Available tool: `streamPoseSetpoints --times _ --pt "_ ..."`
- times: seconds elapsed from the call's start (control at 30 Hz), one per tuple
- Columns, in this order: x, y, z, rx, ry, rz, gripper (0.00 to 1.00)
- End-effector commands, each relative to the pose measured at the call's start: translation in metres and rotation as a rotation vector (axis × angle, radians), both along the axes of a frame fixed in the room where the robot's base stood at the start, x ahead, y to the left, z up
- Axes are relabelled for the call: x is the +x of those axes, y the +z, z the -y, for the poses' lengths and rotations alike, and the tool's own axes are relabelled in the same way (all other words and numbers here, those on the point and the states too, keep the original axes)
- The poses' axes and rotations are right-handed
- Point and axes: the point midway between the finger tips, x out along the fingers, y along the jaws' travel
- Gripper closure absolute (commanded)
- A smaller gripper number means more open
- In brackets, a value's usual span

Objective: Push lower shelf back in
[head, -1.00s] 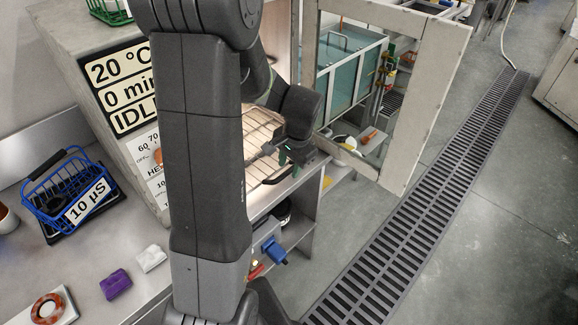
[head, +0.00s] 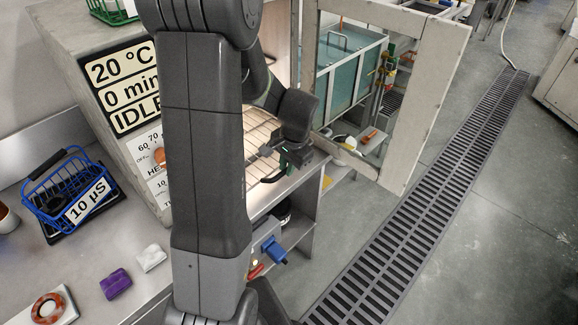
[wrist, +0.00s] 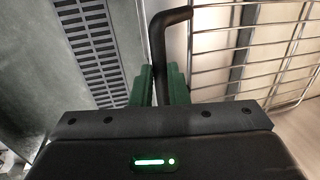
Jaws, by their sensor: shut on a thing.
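The wire shelf (head: 262,128) is in the lit chamber of the grey cabinet, partly hidden behind my arm in the head view. Its bars also show at the upper right of the wrist view (wrist: 228,42). A black bent handle (wrist: 157,42) is at its front side. My gripper (wrist: 161,88) has its two green fingers closed on the handle, one on each side. In the head view my gripper (head: 283,160) is at the chamber's open front. I cannot tell from these views whether another shelf is above this one.
The cabinet door (head: 425,100) stands open to the right of the chamber. A floor drain grate (head: 420,210) runs through clear floor at the right. A blue basket (head: 68,190) and small blocks sit on the bench at left. A blue plug (head: 273,249) sticks out below the chamber.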

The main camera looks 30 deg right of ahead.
Motion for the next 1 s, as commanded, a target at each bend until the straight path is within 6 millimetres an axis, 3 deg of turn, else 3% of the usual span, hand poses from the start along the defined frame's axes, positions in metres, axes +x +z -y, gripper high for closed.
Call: streamPoseSetpoints --times 0.17,0.6,0.8,1.0 --pt "0.032 0.001 -0.009 -0.001 0.006 0.001 1.0" --pt "0.147 0.001 -0.043 -0.001 0.005 0.002 1.0" --pt "0.179 0.001 -0.052 -0.001 0.002 0.002 1.0" --pt "0.194 0.001 -0.056 -0.001 0.001 0.002 1.0"
